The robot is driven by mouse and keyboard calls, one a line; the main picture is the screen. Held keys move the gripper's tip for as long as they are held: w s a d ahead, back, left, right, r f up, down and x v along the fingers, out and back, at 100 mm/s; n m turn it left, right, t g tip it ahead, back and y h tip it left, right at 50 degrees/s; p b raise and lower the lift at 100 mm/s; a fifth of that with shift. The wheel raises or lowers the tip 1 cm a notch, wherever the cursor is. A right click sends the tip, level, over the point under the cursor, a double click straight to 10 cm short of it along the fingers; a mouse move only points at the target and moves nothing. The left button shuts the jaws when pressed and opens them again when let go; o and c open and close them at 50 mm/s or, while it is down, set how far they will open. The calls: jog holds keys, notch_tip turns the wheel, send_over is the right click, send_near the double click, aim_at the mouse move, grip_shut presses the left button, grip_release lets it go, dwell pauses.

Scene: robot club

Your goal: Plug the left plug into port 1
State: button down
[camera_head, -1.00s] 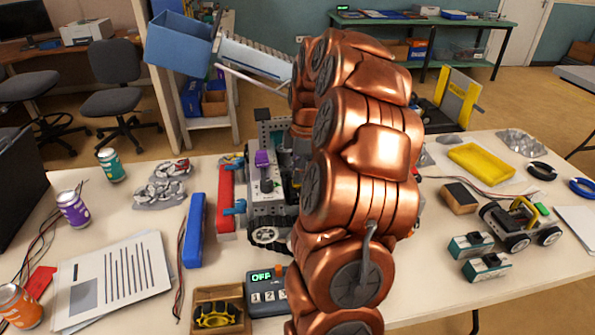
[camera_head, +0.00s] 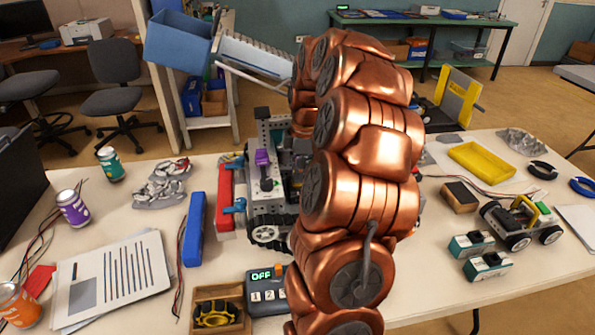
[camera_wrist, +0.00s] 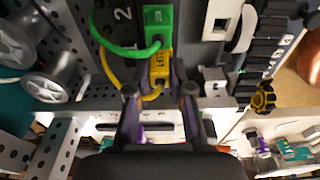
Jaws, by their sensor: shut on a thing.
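In the wrist view a yellow plug (camera_wrist: 160,66) with small dark lettering, which seems to read LEFT, sits between the fingertips of my gripper (camera_wrist: 160,90). My gripper is shut on it. A yellow cable loops from its left side. A green plug (camera_wrist: 158,20) with a green cable is just above it, beside the printed number 2 (camera_wrist: 122,14). A printed 1 (camera_wrist: 79,81) shows left of the yellow plug. Whether the yellow plug is fully seated in a port cannot be told. In the head view my arm hides my gripper and both plugs; part of the grey robot (camera_head: 268,205) shows.
A control box reading OFF (camera_head: 265,285) and a wooden box (camera_head: 235,325) stand at the front. A blue bar (camera_head: 194,228) lies left of the robot. Papers (camera_head: 112,280) and cans lie further left; a small wheeled car (camera_head: 522,222) stands right.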

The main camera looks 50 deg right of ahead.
jog(key=shift+f+b, duration=0.4)
jog(key=shift+f, duration=0.05)
dwell(1.2)
jog(key=c, duration=1)
grip_release()
jog(key=shift+o, duration=0.2)
jog(key=shift+r, duration=0.2)
jog(key=shift+r+p, duration=0.75)
jog(key=shift+r, duration=2.15)
